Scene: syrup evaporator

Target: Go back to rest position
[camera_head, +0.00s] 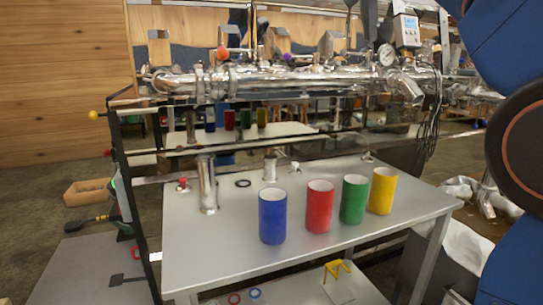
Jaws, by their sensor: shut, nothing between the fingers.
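My gripper is not in view. Blue links of my arm with a dark round joint fill the right edge of the view. On the grey metal table (190,262) stand a blue cylinder (272,218), a red cylinder (319,208), a green cylinder (353,200) and a yellow cylinder (382,192), all upright and apart from my arm.
A steel evaporator (300,82) with pipes and a gauge (387,54) runs behind the table. A metal pipe (207,185) stands at the table's left. The table's front left is clear.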

